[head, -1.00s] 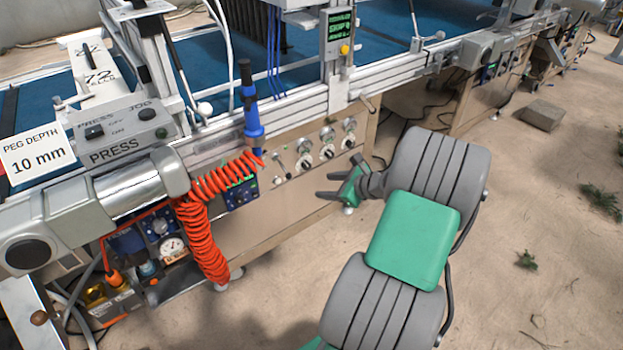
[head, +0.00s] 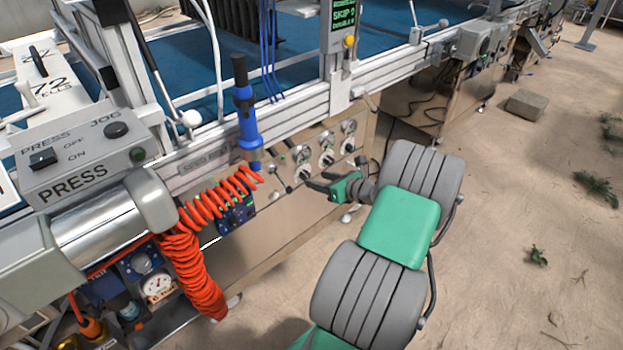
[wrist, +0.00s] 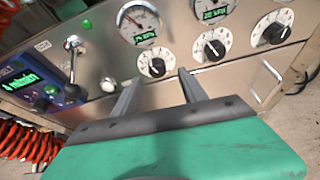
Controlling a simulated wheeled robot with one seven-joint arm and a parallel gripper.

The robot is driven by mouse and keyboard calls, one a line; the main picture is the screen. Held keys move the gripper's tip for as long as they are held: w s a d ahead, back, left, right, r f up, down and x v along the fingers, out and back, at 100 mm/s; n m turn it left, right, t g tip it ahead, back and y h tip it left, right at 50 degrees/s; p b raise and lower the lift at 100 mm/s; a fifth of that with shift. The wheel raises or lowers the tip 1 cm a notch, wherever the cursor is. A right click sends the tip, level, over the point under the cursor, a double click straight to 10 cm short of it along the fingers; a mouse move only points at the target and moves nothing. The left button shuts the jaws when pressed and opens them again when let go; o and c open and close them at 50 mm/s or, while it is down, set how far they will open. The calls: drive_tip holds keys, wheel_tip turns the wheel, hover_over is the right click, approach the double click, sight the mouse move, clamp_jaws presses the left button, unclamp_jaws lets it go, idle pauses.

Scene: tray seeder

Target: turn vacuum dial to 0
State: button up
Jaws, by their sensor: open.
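My gripper (head: 309,182) is open and empty, with its fingers pointing at the metal control panel (wrist: 100,115). In the wrist view the fingertips (wrist: 158,76) lie on either side of the leftmost dial (wrist: 157,65), a white-scaled knob with a black centre. Whether they touch it cannot be told. Two more such dials stand to its right, a middle dial (wrist: 211,45) and a right dial (wrist: 272,27). The dial labels and exact settings are too small to read, so I cannot tell which is the vacuum dial.
Round gauges (wrist: 140,25) with green readouts sit above the dials. A coiled orange hose (head: 190,265) hangs left of the panel, below a blue tool (head: 246,115). The floor at right is mostly clear.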

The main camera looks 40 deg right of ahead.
sight(308, 177)
drive_tip(key=b+x, duration=0.1)
drive_tip(key=x, duration=0.3)
drive_tip(key=shift+w+a, duration=0.15)
drive_tip(key=shift+a, duration=0.05)
clamp_jaws()
drive_tip(key=shift+d, duration=0.25)
drive_tip(key=shift+a, duration=0.15)
